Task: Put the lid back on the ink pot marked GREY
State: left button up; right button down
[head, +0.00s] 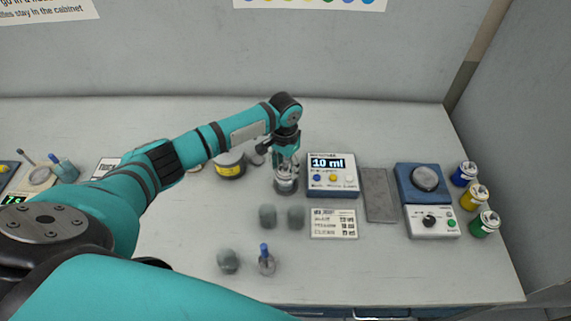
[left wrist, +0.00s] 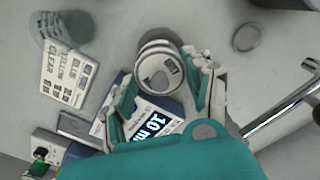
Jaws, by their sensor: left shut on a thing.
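My left gripper (head: 286,165) points down near the middle of the table. It is shut on a pale round lid (left wrist: 160,72) with a dark mark on its top, which shows between the fingers in the left wrist view. Below the fingers in the head view is a grey pot (head: 286,187), upright on the table; the lid is at its top. I cannot tell whether the lid is seated or just above it. The name on the pot is not readable. My right gripper is not in view.
A device reading 10 ml (head: 333,175) stands close on the right. A yellow-labelled tin (head: 230,165) and a grey disc (left wrist: 246,37) are behind left. Grey cups (head: 267,216) and a card (head: 333,223) lie in front. Blue, yellow and green pots (head: 485,223) line the right edge.

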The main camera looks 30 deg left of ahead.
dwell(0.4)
pick_arm(q)
jog(key=o, duration=0.9)
jog(key=shift+o, duration=0.2)
jog(key=o, duration=0.4)
jog(key=shift+r, duration=0.1)
notch_tip(320, 180, up, 7)
jog(key=p, duration=0.8)
jog(key=shift+c, duration=0.2)
